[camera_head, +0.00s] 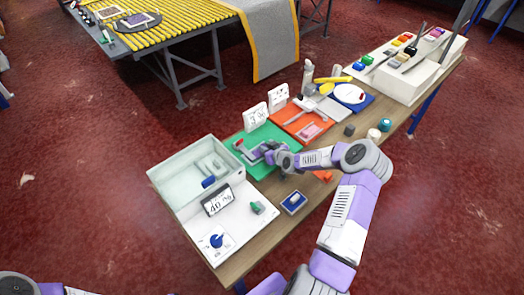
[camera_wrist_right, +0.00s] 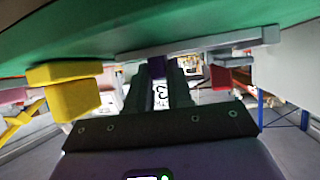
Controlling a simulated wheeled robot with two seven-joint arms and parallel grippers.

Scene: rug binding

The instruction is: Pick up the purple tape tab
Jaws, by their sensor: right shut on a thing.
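The purple tape tab (camera_wrist_right: 157,67) shows in the right wrist view as a small dark purple block between the dark fingers of my right gripper (camera_wrist_right: 160,85). The gripper is shut on it, close to a grey bar (camera_wrist_right: 205,44) along the green mat (camera_wrist_right: 60,35). In the head view my right gripper (camera_head: 268,153) is low over the green mat (camera_head: 262,172), and the tab cannot be made out there. My left gripper is not in view.
A yellow block (camera_wrist_right: 72,88) and a red block (camera_wrist_right: 220,78) flank the gripper in the wrist view. In the head view a clear-walled bin (camera_head: 165,174) stands left of the mat, an orange mat (camera_head: 290,125) behind it. A blue tray (camera_head: 294,202) lies in front.

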